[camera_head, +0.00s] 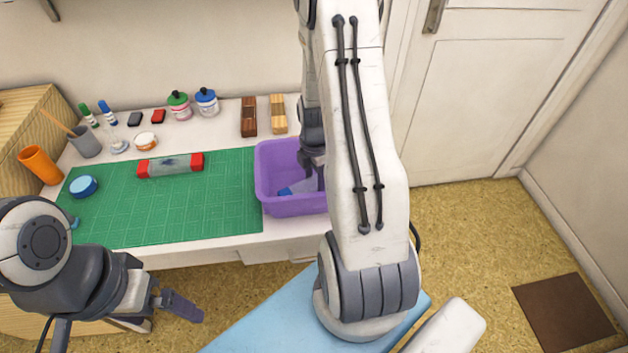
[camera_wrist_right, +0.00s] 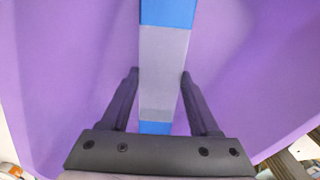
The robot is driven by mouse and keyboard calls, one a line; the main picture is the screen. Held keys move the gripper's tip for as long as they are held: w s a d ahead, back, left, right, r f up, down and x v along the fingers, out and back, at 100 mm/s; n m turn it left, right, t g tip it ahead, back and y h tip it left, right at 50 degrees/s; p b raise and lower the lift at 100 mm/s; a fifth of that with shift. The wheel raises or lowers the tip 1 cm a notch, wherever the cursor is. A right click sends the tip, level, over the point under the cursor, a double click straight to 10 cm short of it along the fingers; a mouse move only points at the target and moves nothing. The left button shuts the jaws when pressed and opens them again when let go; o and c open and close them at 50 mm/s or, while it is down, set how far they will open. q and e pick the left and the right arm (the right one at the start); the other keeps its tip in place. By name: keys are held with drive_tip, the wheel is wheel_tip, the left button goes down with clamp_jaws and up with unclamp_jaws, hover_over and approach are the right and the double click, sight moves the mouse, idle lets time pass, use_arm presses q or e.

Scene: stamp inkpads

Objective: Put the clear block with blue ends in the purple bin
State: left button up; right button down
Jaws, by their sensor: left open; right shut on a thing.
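The clear block with blue ends (camera_head: 298,187) is down inside the purple bin (camera_head: 290,206), with one blue end showing in the head view. My right gripper (camera_head: 316,172) reaches into the bin and is shut on the block. In the right wrist view the block (camera_wrist_right: 163,60) lies between the two fingers of my right gripper (camera_wrist_right: 159,76), with the bin's purple inside (camera_wrist_right: 245,70) around it. I cannot tell whether the block touches the bin floor. My left gripper (camera_head: 178,303) is open and empty, low in front of the table. My right arm hides part of the bin.
A clear block with red ends (camera_head: 172,166) lies on the green mat (camera_head: 190,215). A blue round tin (camera_head: 83,187), an orange cup (camera_head: 40,165), ink bottles (camera_head: 206,102) and wooden blocks (camera_head: 278,114) stand around it. The mat's middle is clear.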

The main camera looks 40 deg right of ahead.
sight(315, 183)
drive_tip(key=shift+f, duration=0.2)
drive_tip(key=shift+c, duration=0.6)
unclamp_jaws()
drive_tip(key=shift+r, duration=0.1)
drive_tip(key=shift+r, duration=0.2)
wheel_tip(315, 183, up, 12)
drive_tip(key=shift+p, duration=0.3)
drive_tip(key=shift+f, duration=0.1)
